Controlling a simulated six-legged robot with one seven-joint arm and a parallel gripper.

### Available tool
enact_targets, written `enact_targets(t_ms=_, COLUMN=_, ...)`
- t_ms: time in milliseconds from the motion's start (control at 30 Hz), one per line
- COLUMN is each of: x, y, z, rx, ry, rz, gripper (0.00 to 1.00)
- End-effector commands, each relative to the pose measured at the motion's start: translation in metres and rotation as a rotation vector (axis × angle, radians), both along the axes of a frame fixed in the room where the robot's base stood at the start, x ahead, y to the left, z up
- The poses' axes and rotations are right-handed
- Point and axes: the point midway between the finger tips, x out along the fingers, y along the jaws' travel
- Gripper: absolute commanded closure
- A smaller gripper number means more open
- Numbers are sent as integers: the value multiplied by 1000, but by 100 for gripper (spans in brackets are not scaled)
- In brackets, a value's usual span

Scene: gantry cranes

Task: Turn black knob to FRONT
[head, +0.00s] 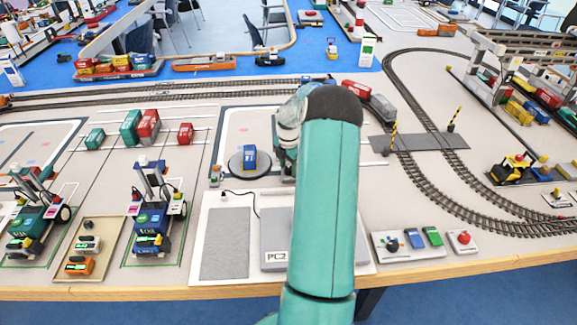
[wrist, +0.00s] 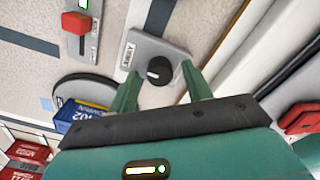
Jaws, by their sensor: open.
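The black knob (wrist: 159,70) is a round knob on a light grey plate (wrist: 141,45) with a printed label, seen in the wrist view. A short white mark on the knob lies toward its left side in that view. My gripper (wrist: 161,72) is open, with one green finger on each side of the knob. I cannot tell whether either finger touches it. In the head view my teal arm hides the knob and the gripper. No FRONT marking is readable.
A red block (wrist: 76,22) on a grey plate is at the upper left of the wrist view. A blue container (wrist: 80,115) stands on a round turntable nearby, also seen in the head view (head: 250,157). Another red part (wrist: 300,118) is at the right.

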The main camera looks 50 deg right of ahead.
Motion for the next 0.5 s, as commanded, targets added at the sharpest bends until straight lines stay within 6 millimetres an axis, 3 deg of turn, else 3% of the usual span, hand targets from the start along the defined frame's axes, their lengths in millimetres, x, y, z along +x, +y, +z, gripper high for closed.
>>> enact_targets(t_ms=133, x=0, y=0, z=0, rx=0, ry=0, rz=0, gripper=51)
enact_targets(t_ms=367, x=0, y=0, z=1, rx=0, ry=0, rz=-1, gripper=95)
enact_targets(t_ms=500, x=0, y=0, z=1, rx=0, ry=0, rz=-3, gripper=95)
